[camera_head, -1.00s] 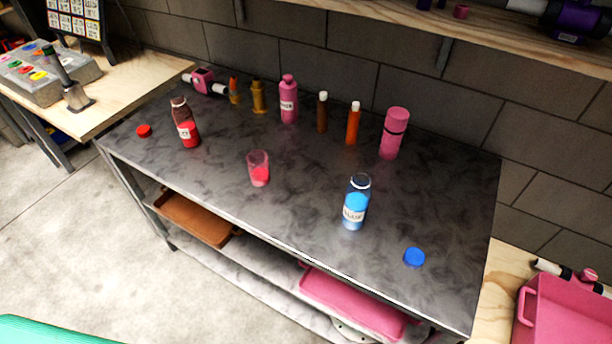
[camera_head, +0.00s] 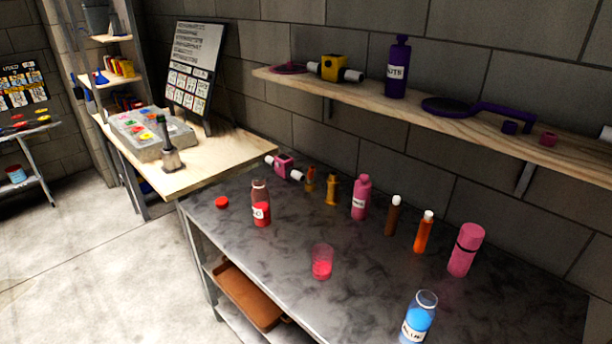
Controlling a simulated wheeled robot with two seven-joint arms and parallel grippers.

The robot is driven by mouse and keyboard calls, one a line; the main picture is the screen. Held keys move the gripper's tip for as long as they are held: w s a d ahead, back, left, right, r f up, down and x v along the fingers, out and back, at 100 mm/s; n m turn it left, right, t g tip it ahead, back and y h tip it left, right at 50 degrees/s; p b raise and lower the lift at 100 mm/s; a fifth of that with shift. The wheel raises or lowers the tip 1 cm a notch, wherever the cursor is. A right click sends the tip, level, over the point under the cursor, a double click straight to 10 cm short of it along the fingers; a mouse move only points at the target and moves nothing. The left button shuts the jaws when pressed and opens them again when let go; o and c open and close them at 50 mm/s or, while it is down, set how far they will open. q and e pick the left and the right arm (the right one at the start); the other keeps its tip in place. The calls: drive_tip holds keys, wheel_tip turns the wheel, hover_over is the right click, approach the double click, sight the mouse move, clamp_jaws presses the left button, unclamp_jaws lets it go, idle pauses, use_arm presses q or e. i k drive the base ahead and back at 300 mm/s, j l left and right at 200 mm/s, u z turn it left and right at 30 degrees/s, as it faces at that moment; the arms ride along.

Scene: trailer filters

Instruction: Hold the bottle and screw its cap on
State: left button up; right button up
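A clear bottle with red contents and a white label (camera_head: 261,206) stands upright and uncapped on the dark table (camera_head: 370,290). A red cap (camera_head: 221,202) lies on the table to its left. A clear bottle with blue contents, labelled BLUE (camera_head: 418,318), stands at the bottom right, open at the top; its base is cut by the frame edge. The blue cap is out of view. Neither of my grippers shows in the head view.
A glass with pink-red liquid (camera_head: 322,262) stands mid-table. Along the back are a pink bottle (camera_head: 360,198), a brown tube (camera_head: 393,215), an orange tube (camera_head: 424,232) and a pink cylinder (camera_head: 466,250). A wooden shelf (camera_head: 440,115) overhangs the back. A wooden bench (camera_head: 215,160) adjoins at left.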

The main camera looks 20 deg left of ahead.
sight(260, 200)
drive_tip(key=u, duration=1.3)
drive_tip(key=z, duration=0.3)
drive_tip(key=i+j+z, duration=0.2)
drive_tip(key=z, duration=0.15)
drive_tip(key=i+j+z, duration=0.15)
drive_tip(key=j+z, duration=0.2)
drive_tip(key=i+j+z, duration=0.15)
drive_tip(key=j+z, duration=0.95)
drive_tip(key=j, duration=3.65)
drive_tip(key=i, duration=0.1)
